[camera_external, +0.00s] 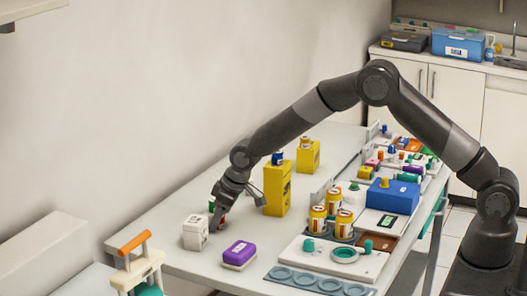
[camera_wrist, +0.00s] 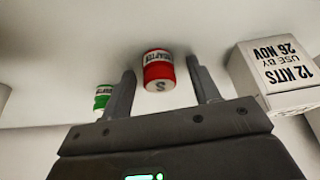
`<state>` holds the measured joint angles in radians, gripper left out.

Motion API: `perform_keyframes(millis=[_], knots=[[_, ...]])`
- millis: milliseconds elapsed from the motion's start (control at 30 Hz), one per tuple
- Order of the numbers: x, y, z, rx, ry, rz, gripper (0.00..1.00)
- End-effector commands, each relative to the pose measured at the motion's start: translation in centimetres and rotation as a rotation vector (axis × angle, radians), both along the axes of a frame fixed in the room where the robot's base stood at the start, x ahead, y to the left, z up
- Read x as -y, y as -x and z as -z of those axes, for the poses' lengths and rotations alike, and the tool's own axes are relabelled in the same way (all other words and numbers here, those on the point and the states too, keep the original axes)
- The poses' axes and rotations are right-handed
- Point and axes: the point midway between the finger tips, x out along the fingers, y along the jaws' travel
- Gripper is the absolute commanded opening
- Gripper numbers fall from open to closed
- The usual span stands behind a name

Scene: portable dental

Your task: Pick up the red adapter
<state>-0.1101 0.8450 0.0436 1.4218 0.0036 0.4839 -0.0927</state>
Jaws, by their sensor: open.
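The red adapter (camera_wrist: 159,70) is a short red cylinder with white bands and lettering. In the wrist view it sits on the table between the two fingers of my open gripper (camera_wrist: 164,88), with a gap on each side. In the external view my gripper (camera_external: 219,212) is low over the table's left part, and a bit of the red adapter (camera_external: 222,222) shows beside it, mostly hidden. A green adapter-like cylinder (camera_wrist: 103,97) stands just outside the left finger in the wrist view, partly hidden by it.
A white box (camera_external: 195,233) stands close beside my gripper; it also shows right of the fingers in the wrist view (camera_wrist: 272,75). A purple block (camera_external: 239,254) lies in front. A tall yellow box (camera_external: 277,188) and yellow jars (camera_external: 317,219) stand to the right.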

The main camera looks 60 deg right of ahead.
Motion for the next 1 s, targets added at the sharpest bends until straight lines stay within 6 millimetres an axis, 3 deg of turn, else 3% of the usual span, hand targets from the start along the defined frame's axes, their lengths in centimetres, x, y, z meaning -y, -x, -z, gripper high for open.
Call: perform_keyframes(millis=[67, 633, 867, 1000], knots=[[0.0, 0.0, 0.0, 0.0, 0.0, 0.0, 0.54], [0.0, 0.0, 0.0, 0.0, 0.0, 0.0, 0.07], [0.0, 0.0, -0.2, 0.001, 0.0, 0.0, 0.07], [0.0, -0.1, -1.6, 0.004, -0.001, 0.0, 0.07]])
